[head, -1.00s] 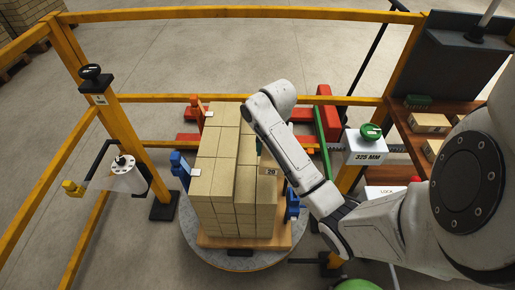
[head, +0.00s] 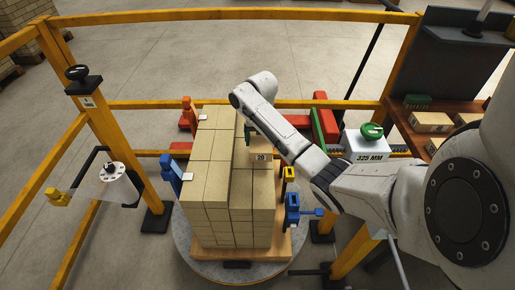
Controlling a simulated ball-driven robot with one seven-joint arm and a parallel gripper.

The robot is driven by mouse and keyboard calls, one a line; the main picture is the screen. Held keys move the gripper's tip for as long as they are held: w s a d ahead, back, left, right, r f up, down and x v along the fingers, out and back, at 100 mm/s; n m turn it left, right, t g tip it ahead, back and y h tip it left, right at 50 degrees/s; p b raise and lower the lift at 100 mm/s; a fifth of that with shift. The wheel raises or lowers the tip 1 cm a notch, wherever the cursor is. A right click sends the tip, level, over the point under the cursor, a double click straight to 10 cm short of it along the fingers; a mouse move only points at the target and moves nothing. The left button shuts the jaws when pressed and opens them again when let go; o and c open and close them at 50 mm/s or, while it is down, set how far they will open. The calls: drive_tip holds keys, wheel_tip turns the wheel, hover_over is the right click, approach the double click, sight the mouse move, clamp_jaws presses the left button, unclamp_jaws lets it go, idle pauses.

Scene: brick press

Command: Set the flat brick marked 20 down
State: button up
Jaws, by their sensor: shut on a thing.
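The flat brick marked 20 (head: 261,157) shows its label at the right side of the tall brick stack (head: 212,180), just under my arm's end. My gripper (head: 251,136) reaches down over the right part of the stack and is shut on this brick. My wrist hides most of the brick and the fingertips. I cannot tell whether the brick touches the bricks below it. The stack stands on a wooden pallet (head: 285,247) on a round grey turntable (head: 190,262).
Blue clamps stand at the left (head: 172,175) and right (head: 292,212) of the stack, with a yellow one (head: 289,174) near the right. A yellow rail frame (head: 150,105) surrounds the area. A box marked 325 MM (head: 366,145) and a shelf with bricks (head: 430,122) are at right.

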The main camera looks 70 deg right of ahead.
sight(258, 140)
drive_tip(key=w+d+f, duration=0.2)
drive_tip(key=f, duration=0.1)
drive_tip(key=shift+f, duration=1.65)
drive_tip(key=shift+f, duration=0.15)
drive_tip(key=o, duration=0.8)
wheel_tip(258, 140, up, 12)
drive_tip(key=shift+r, duration=0.15)
